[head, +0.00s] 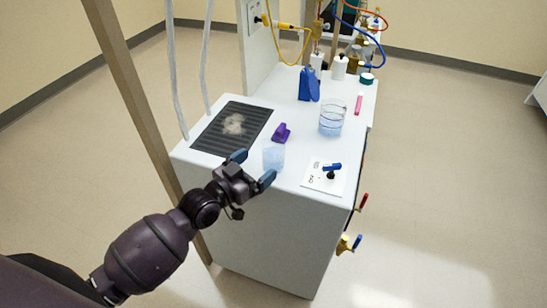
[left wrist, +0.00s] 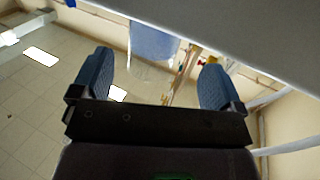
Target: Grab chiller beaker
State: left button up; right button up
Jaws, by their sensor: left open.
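A small clear beaker with pale blue contents (head: 273,157) stands at the front edge of the white bench top. It also shows in the left wrist view (left wrist: 152,42), ahead of and between the fingers. My left gripper (head: 252,168) is open and empty at the bench's front edge, just left of this beaker. Its blue-padded fingers also show in the left wrist view (left wrist: 155,68). A larger glass beaker with blue liquid (head: 331,122) stands farther back to the right. I cannot tell by label which is the chiller beaker. My right gripper is not in view.
The bench (head: 250,215) holds a dark ribbed mat (head: 214,142), a purple item (head: 282,132), a blue bottle (head: 309,85) and a white plate with a blue-handled valve (head: 327,176). A wooden post (head: 133,90) rises at left. Coloured valve handles (head: 347,244) project at the right side.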

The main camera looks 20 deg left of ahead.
aim_at(265, 162)
pick_arm(q)
jog(key=shift+d+f+x, duration=0.15)
jog(key=shift+x, duration=1.25)
jog(key=shift+d+f+x, duration=0.15)
jog(key=shift+x, duration=1.3)
jog(key=shift+s, duration=0.15)
jog(key=c, duration=1.1)
jog(key=shift+o, duration=0.2)
jog(key=shift+r, duration=0.15)
